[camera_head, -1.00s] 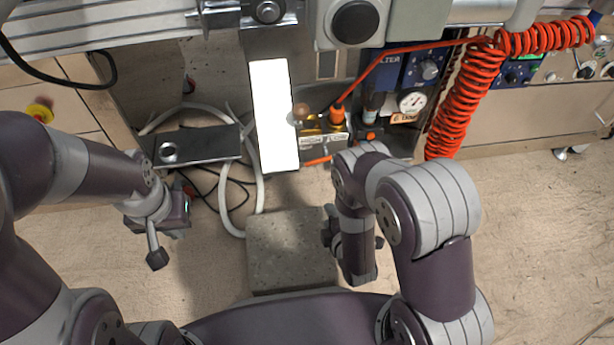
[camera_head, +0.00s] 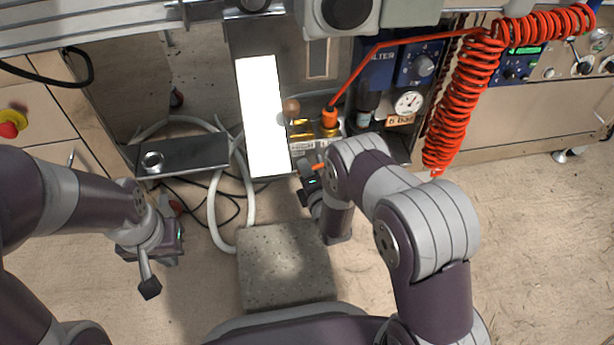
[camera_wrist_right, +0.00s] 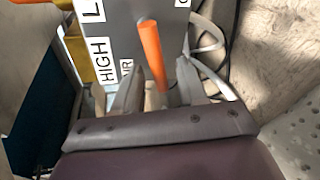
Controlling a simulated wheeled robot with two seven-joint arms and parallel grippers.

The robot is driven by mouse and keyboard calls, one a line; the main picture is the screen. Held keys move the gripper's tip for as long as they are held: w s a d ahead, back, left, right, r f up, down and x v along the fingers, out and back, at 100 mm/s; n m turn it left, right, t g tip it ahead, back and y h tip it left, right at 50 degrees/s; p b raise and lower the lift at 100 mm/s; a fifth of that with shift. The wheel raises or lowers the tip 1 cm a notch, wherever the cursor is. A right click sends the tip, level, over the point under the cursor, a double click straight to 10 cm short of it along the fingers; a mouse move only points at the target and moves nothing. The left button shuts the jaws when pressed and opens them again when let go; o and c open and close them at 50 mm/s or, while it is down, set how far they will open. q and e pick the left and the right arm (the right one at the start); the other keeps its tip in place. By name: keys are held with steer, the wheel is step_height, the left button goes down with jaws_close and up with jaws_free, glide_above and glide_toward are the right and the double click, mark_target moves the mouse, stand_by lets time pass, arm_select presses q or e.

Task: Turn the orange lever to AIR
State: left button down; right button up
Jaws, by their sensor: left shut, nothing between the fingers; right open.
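The orange lever (camera_head: 318,166) sticks out from the front of the valve block below the brass fittings, close to my right gripper (camera_head: 309,185). In the right wrist view the lever (camera_wrist_right: 152,52) stands out from a grey label plate (camera_wrist_right: 128,38), its lower end between the fingers of my right gripper (camera_wrist_right: 157,88). The fingers are apart, one on each side of the lever. The plate shows HIGH and a partly hidden label ending in "IR". My left gripper (camera_head: 165,245) is shut and empty, low at the left, away from the valve.
A bright white panel (camera_head: 262,115) stands just left of the valve. An orange coiled hose (camera_head: 462,100) hangs at the right beside the pressure gauge (camera_head: 408,102). A dark metal shelf (camera_head: 185,156) and a stone-like block (camera_head: 285,268) are nearby.

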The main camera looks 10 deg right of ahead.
steer(key=shift+c, duration=0.3)
jaws_close()
steer(key=r+m+y+p, duration=0.1)
steer(key=m+p, duration=0.1)
steer(key=shift+r+m+p, duration=0.15)
steer(key=shift+m+p, duration=0.15)
steer(key=shift+m, duration=0.1)
steer(key=shift+o, duration=0.3)
jaws_free()
steer(key=p+v, duration=0.6)
steer(key=v, duration=0.6)
steer(key=shift+s, duration=0.45)
